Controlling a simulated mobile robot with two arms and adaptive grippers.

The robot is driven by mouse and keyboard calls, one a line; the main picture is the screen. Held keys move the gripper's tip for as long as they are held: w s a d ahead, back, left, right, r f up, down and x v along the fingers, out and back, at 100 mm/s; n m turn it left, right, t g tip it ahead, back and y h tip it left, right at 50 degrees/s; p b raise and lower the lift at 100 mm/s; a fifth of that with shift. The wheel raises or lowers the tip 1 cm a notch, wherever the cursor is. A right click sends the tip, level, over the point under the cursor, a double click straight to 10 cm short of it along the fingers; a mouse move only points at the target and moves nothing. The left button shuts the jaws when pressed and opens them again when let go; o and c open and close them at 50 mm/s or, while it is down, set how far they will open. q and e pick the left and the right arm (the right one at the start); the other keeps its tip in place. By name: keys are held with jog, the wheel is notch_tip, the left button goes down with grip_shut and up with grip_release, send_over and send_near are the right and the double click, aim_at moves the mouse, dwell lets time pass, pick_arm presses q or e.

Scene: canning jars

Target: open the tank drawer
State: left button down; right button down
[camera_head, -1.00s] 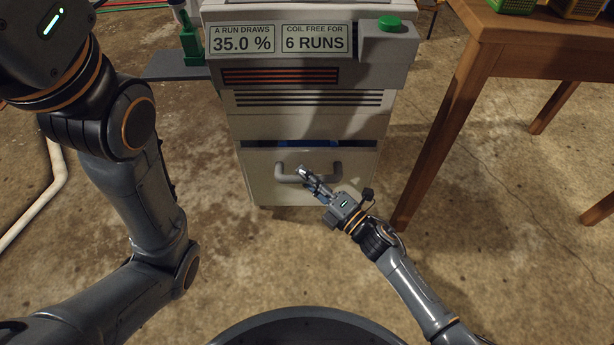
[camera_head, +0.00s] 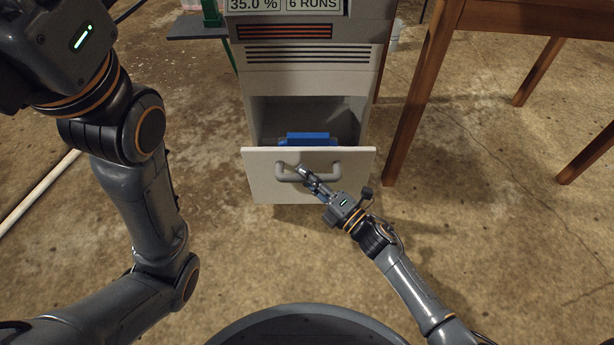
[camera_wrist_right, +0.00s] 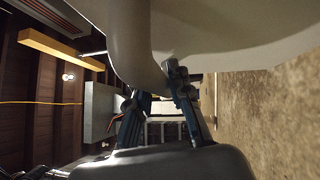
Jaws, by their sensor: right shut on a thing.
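The tank drawer (camera_head: 262,178) is at the bottom of the grey cabinet and stands pulled out, with a dark gap behind its pale front. A blue thing (camera_head: 308,138) shows inside it. The drawer's grey bar handle (camera_head: 284,176) is on the front. My right gripper (camera_head: 304,174) is shut on the handle near its middle. In the right wrist view, the fingers (camera_wrist_right: 155,95) close around the handle (camera_wrist_right: 135,50). My left arm fills the left side of the head view; its gripper is out of the picture.
The cabinet (camera_head: 308,80) carries slotted vents and a display panel (camera_head: 285,5). A wooden table (camera_head: 412,90) stands to its right, with a leg near the drawer. A white pipe (camera_head: 40,195) lies on the floor at left. The floor in front is clear.

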jog(key=c, duration=1.2)
grip_release()
jog(key=v, duration=1.2)
